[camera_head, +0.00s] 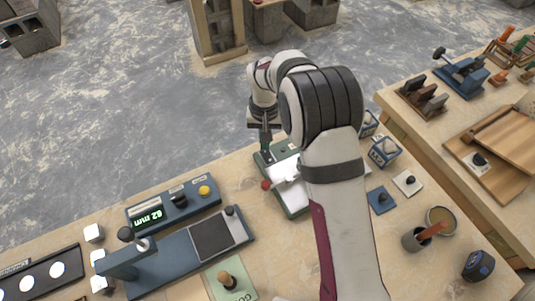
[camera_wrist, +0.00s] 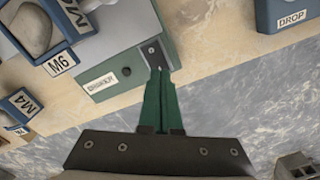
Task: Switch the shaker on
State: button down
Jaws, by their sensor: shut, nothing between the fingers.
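The shaker is a green box (camera_head: 292,204) at the table's far edge, partly hidden by my arm in the head view. In the wrist view its green side (camera_wrist: 100,60) carries a worn label, a small black round part, and a dark switch plate (camera_wrist: 153,50) with small light dots. My gripper (camera_wrist: 161,72) has its green fingers together, empty, with tips at the lower edge of the dark plate. I cannot tell whether they touch it. In the head view my gripper (camera_head: 266,152) points down over the shaker's far end.
A box labelled DROP (camera_wrist: 285,15) is to the right. The gauge (camera_head: 172,203) and blue press base (camera_head: 190,255) are left of the shaker. Cups (camera_head: 416,240) stand at right.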

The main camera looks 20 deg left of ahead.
jog(key=shift+f, duration=0.95)
dwell(0.4)
notch_tip(320, 180, up, 7)
jog(key=shift+f, duration=0.15)
jog(key=shift+r, duration=0.2)
dwell(0.4)
jog(key=s+d+r+m, duration=0.4)
jog(key=s+d+r, duration=0.5)
jog(key=d, duration=0.4)
jog(key=s+d+m+y, duration=0.1)
jog(key=s+d, duration=0.3)
jog(key=s, duration=0.5)
jog(key=s+d+r+m, duration=0.1)
jog(key=s+d+m, duration=0.2)
jog(key=s, duration=0.7)
jog(key=shift+d+r+m+y, duration=0.3)
jog(key=shift+d+y, duration=0.1)
jog(key=shift+d, duration=0.1)
